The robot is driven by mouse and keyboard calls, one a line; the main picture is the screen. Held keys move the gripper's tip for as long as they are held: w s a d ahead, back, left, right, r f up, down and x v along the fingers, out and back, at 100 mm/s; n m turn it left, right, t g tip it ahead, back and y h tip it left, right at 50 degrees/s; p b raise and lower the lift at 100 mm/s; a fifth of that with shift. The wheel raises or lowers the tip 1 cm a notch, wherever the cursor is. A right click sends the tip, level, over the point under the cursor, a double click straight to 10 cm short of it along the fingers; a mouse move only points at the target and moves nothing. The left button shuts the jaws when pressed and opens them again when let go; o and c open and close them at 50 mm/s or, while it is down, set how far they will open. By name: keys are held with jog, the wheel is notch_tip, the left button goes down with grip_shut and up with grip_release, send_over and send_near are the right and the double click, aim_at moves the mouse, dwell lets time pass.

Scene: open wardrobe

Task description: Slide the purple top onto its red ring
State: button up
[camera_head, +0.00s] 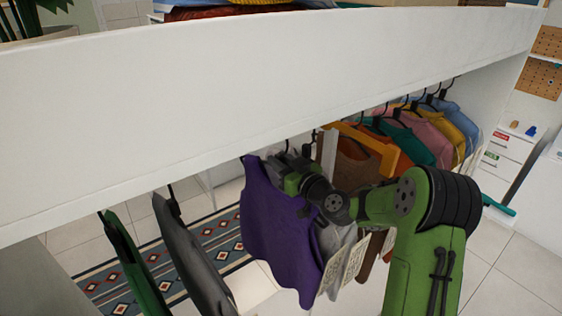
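The purple top (278,238) hangs below the white wardrobe shelf, left of the other bright clothes, its lower edge slanting down to the right. My gripper (275,168) is at the top of it, by its neck and hanger. My dark wrist overlaps its upper right edge. The fingertips are too small and covered to show whether they are closed on the hanger. I cannot make out a red ring; the rail is mostly hidden behind the shelf's front edge.
A green garment (135,268) and a grey garment (190,262) hang at left, with a gap before the purple top. An orange frame (384,150) and several coloured tops, including a teal one (405,140), hang at right. The white shelf (180,110) blocks the view above.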

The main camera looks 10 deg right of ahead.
jog(key=shift+c, duration=0.3)
jog(key=shift+s+a, duration=0.15)
jog(key=shift+a, duration=0.35)
jog(key=s+a, duration=0.2)
jog(key=a, duration=0.4)
jog(key=s+a, duration=0.3)
jog(key=a, duration=0.4)
jog(key=shift+s, duration=0.25)
jog(key=o, duration=0.4)
jog(key=shift+a+r, duration=0.1)
jog(key=shift+a, duration=0.05)
jog(key=o, duration=0.5)
jog(key=shift+o, duration=0.4)
